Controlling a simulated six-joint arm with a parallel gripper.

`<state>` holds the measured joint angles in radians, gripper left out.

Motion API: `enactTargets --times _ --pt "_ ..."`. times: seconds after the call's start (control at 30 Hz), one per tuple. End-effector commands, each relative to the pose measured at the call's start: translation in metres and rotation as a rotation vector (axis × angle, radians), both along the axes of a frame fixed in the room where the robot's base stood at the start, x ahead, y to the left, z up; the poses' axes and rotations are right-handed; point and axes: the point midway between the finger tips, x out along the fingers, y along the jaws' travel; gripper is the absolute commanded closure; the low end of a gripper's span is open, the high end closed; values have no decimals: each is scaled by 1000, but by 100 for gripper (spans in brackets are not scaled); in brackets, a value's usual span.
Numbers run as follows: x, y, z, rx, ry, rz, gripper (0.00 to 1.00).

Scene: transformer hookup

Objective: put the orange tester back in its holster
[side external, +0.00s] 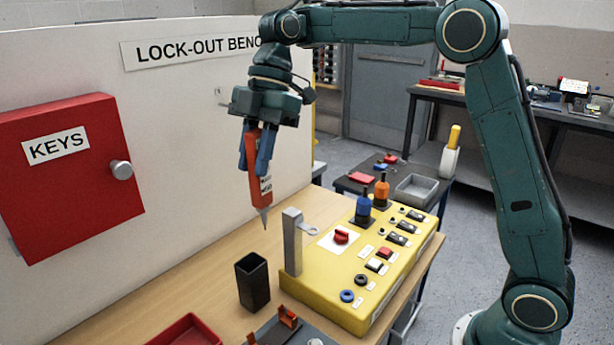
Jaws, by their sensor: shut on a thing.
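The orange tester (255,183) is a slim orange tool with a pale marked patch and a thin grey tip pointing down. My gripper (257,160) is shut on its upper part, with a blue finger on each side. It holds the tester nearly upright, in the air above the bench. A black open-topped square holder (252,283), which looks like the holster, stands upright on the wooden bench, below the tester. The tester's tip is well above this holder and apart from it. The inside bottom of the holder is hidden.
A yellow control box (360,265) with knobs, switches and a grey upright post (293,242) stands right of the holder. A red tray (187,331) and a grey tray with orange clips (289,318) lie in front. A red KEYS cabinet (70,190) hangs at left.

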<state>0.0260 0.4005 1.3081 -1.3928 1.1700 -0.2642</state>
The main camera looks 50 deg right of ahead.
Motion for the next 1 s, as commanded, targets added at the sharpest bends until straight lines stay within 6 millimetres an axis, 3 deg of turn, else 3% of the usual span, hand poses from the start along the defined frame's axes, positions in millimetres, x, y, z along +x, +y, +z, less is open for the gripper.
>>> enactTargets --times 0.33,0.77,1.0 --pt "22 19 13 -8 -34 -35 99" --pt "24 22 11 -6 -35 -39 99" --pt "24 23 -2 -2 -32 -40 99"
